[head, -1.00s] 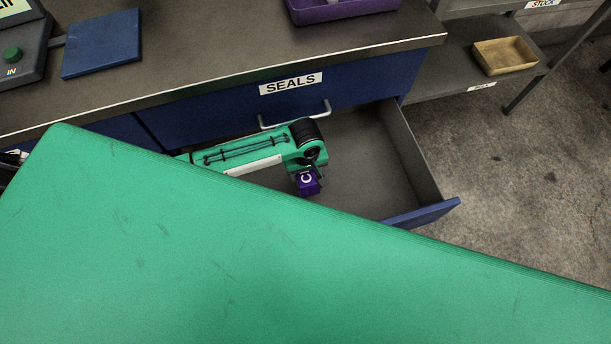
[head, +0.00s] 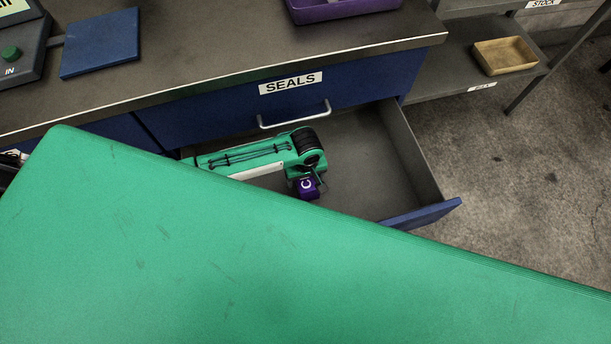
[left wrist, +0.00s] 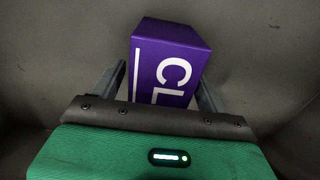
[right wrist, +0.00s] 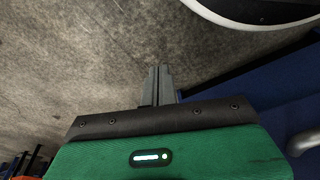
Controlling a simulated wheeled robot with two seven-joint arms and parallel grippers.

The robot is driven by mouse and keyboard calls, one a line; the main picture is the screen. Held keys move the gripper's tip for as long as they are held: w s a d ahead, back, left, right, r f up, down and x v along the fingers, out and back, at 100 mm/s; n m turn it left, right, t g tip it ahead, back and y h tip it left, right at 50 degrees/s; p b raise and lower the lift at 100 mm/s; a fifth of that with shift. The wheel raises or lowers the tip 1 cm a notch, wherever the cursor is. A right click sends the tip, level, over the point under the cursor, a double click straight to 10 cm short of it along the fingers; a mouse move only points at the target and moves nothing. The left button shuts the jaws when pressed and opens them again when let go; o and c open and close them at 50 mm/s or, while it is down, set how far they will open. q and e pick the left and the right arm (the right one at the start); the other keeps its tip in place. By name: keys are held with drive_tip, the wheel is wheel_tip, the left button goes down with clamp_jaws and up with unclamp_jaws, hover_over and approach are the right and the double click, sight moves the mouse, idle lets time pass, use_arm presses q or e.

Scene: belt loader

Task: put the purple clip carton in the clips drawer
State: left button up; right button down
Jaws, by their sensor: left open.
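The purple clip carton (head: 306,190), marked with white letters, is inside the open grey-lined drawer (head: 422,214) below the SEALS drawer. My left gripper (head: 311,178) reaches down into this drawer at the carton. In the left wrist view the carton (left wrist: 178,58) stands between the two spread fingers of my left gripper (left wrist: 160,82), with grey drawer surface around it. The fingers are open, one on each side. I cannot tell whether the carton fully rests on the drawer floor. My right gripper (right wrist: 158,84) has its fingers together, empty, above the floor. The open drawer's own label is hidden.
The SEALS drawer (head: 350,93) is shut, with its handle (head: 294,118) above my left arm. On the bench top (head: 215,45) are a purple tray (head: 340,8) and a blue plate (head: 101,43). A tan tray (head: 505,56) sits on a shelf at right. My green body hides the drawer's near left.

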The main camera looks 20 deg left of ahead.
use_arm(q)
drive_tip(key=shift+r, duration=0.65)
wheel_tip(320, 180, up, 11)
drive_tip(key=shift+p, duration=0.9)
use_arm(e)
drive_tip(key=f, duration=0.1)
drive_tip(key=s+f, duration=0.1)
drive_tip(key=f, duration=0.1)
drive_tip(key=s+d+f, duration=0.1)
drive_tip(key=f, duration=0.1)
drive_tip(key=shift+s+f, duration=0.1)
drive_tip(key=shift+s, duration=0.1)
